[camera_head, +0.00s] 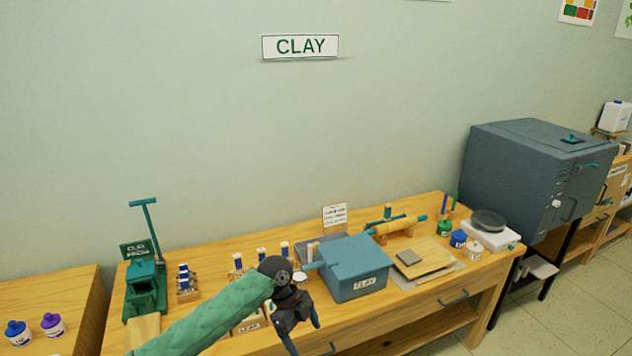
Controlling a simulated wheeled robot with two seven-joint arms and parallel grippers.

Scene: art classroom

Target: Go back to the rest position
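My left arm comes in from the bottom left, and my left gripper (304,336) points down in front of the clay table (408,308). Its two fingers look spread, with nothing seen between them. It is just left of and in front of the blue-grey CLAY box (355,268). My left arm hides part of the table and a small labelled wooden holder (250,323) behind it. My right gripper is not in view.
A green clay press (145,284) stands at the table's left end. Rolling pins (399,227), a board (425,258), small jars (458,238) and a scale (490,231) are on the right. A large grey kiln (525,175) stands beyond.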

